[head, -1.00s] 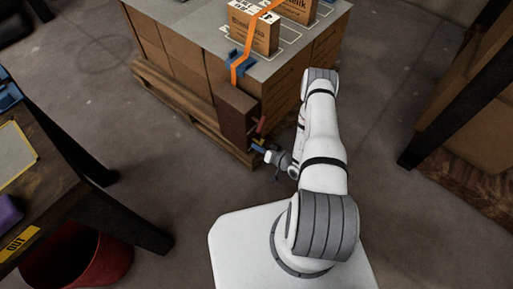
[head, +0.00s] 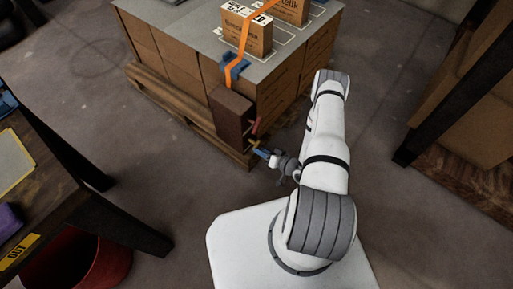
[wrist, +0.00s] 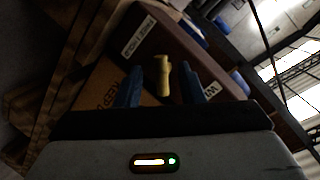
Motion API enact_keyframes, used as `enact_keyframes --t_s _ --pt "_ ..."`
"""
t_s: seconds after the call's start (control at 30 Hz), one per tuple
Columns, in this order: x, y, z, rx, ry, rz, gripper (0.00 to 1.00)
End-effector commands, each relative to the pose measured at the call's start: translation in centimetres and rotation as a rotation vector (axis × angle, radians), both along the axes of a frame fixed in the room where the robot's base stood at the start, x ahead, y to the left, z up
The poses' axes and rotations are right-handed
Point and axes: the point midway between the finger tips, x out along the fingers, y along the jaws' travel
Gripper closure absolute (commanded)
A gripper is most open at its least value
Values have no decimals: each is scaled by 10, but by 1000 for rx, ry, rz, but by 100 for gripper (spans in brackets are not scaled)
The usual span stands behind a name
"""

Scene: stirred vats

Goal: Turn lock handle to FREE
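A dark brown lock box (head: 232,117) is fixed at the near corner of the loaded pallet. A small yellow piece shows below the lever in the head view, by my gripper (head: 264,152). In the wrist view a yellow handle (wrist: 164,76) stands out from the brown box face (wrist: 186,50). My gripper (wrist: 161,88) is open there, with one blue finger on each side of the yellow handle. I cannot tell whether the fingers touch it. A white label (wrist: 138,36) on the box is too blurred to read surely.
Cartons (head: 243,35) stand on the pallet's grey top under an orange strap (head: 237,70). A dark table (head: 60,195) and red bin (head: 95,262) are at left. A rack post (head: 430,110) is at right. Floor around my base is clear.

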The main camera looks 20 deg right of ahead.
Motion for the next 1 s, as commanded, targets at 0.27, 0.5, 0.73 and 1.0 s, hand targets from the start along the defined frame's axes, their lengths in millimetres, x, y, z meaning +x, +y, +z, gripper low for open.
enact_keyframes --t_s 0.27,0.5,0.73,1.0 --pt "-26 -18 9 0 1 -2 65" --pt "-29 -20 10 -1 -1 0 65" --pt "-29 -20 10 0 0 0 65" --pt "-29 -20 10 0 0 0 65"
